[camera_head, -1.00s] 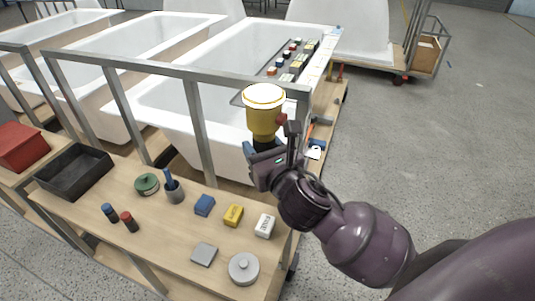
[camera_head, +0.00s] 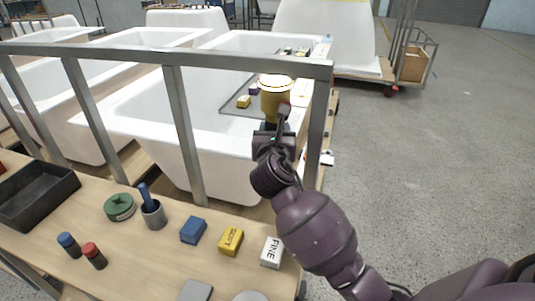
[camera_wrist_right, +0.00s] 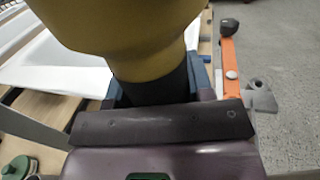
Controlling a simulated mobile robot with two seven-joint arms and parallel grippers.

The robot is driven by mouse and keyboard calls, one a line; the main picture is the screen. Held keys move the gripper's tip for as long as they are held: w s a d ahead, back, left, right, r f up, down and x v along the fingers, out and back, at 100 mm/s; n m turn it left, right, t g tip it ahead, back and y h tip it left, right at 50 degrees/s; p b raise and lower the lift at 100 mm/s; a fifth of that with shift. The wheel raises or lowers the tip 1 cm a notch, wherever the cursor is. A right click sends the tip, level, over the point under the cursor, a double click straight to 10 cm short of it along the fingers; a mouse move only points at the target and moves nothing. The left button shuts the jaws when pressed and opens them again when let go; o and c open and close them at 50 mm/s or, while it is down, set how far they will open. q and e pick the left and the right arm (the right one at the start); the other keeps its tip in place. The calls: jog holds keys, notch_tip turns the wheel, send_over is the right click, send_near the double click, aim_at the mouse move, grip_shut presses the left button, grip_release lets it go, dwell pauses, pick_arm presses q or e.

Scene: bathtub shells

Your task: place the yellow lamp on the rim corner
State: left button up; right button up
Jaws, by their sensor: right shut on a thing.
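The yellow lamp (camera_head: 275,104) has a pale top and is upright in my right gripper (camera_head: 272,130). In the right wrist view its yellow body (camera_wrist_right: 130,45) fills the top, and the blue fingers (camera_wrist_right: 158,88) close around its dark lower part. In the head view the lamp overlaps the near right end of the white bathtub (camera_head: 222,165). The near right rim corner is partly hidden behind my gripper and the metal frame. I cannot tell how far the lamp is above the rim. My left gripper is out of view.
A metal frame (camera_head: 185,130) crosses in front of the tub, with a post (camera_head: 318,130) right of the lamp. A dark tray (camera_head: 232,112) with small blocks lies across the tub. The near bench holds a black bin (camera_head: 35,200) and several blocks. Open floor lies right.

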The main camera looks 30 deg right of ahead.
jog(key=w+d+r+m+g+h, duration=0.3)
jog(key=w+d+m+g+h, duration=0.2)
jog(key=w, duration=0.4)
jog(key=shift+g, duration=0.4)
jog(key=f+b, duration=0.1)
jog(key=f, duration=0.2)
jog(key=f+b, duration=0.1)
jog(key=f, duration=0.3)
jog(key=w+f+b, duration=0.1)
jog(key=f+b, duration=0.1)
jog(key=f, duration=0.1)
jog(key=shift+d+f, duration=0.15)
jog(key=shift+f, duration=0.1)
jog(key=shift+s+r, duration=0.1)
jog(key=shift+r, duration=0.2)
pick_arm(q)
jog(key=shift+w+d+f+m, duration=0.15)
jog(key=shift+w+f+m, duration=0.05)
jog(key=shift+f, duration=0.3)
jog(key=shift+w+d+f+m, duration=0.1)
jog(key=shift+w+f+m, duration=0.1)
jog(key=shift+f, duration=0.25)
pick_arm(e)
jog(key=shift+f, duration=0.1)
